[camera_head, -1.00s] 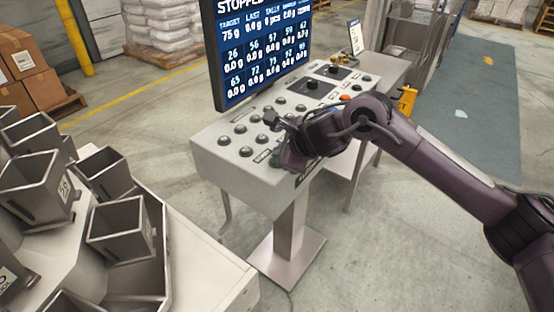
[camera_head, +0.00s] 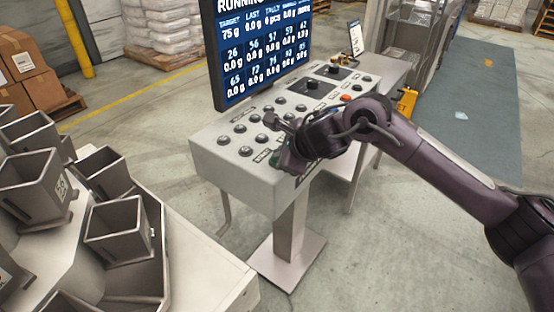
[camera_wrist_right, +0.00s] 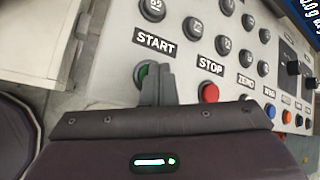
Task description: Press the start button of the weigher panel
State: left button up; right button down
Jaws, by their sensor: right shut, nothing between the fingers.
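The weigher panel (camera_head: 205,150) is a light grey console on a pedestal, with a screen (camera_head: 262,50) behind it that reads RUNNING. In the right wrist view the green start button (camera_wrist_right: 140,74) shows beneath the START label, partly hidden by my fingers. My right gripper (camera_wrist_right: 155,72) is shut and empty, with its fingertips at the green button; they appear to touch it. In the head view the right gripper (camera_head: 280,160) is at the console's near edge, and the wrist hides part of the controls. My left gripper is not in view.
A red stop button (camera_wrist_right: 208,93) sits right of the start button, with blue (camera_wrist_right: 270,111) and orange buttons farther along. Several dark round knobs cover the panel top. Metal weigher buckets (camera_head: 118,230) stand at the left. Floor around the pedestal is clear.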

dwell(0.3)
jog(key=shift+r+p, duration=0.4)
jog(key=shift+r, duration=0.4)
jog(key=shift+r+p, duration=1.45)
jog(key=shift+r, duration=1.1)
jog(key=shift+a+f, duration=0.1)
